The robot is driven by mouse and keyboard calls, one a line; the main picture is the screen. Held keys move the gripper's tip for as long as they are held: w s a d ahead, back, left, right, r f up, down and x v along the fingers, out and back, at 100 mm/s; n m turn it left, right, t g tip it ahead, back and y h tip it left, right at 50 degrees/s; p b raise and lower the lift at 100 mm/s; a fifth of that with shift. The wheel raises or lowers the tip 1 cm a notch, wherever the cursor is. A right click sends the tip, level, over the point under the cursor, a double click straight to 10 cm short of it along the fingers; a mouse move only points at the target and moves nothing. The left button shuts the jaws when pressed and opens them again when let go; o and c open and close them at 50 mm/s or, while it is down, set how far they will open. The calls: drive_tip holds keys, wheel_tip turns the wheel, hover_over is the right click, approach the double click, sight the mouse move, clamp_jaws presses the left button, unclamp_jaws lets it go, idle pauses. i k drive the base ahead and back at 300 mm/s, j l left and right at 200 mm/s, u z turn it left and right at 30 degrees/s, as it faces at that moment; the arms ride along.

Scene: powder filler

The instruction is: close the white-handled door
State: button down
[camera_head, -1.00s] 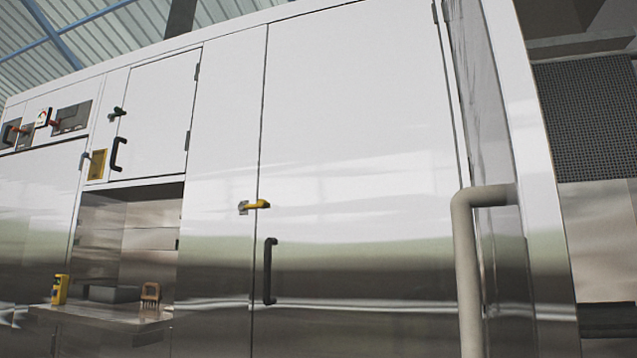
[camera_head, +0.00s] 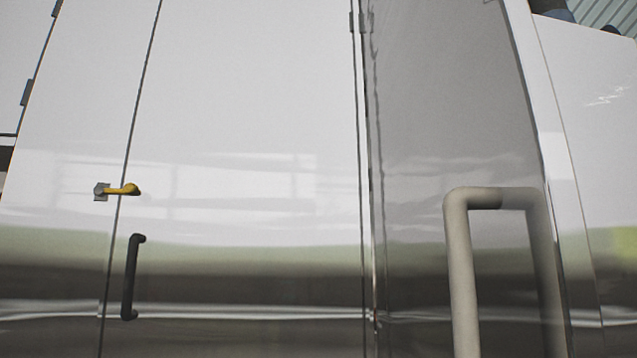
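The pale, off-white bar handle (camera_head: 460,270) stands out from a grey, reflective door panel (camera_head: 420,120) at the right of the view. A second pale bar to its right looks like its reflection in the panel. The panel seems to stand at an angle to the white cabinet front, with its left edge beside the hinges near the middle. I cannot tell how far it is open. The lower end of the handle is cut off by the bottom of the frame. My gripper is not in view.
A white cabinet door (camera_head: 250,120) with a black handle (camera_head: 130,277) and a yellow latch (camera_head: 122,189) fills the left and middle and looks shut. A white panel (camera_head: 590,130) lies beyond the grey door at the right. The floor is not visible.

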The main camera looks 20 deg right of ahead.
sight(482, 248)
drive_tip(key=z, duration=0.7)
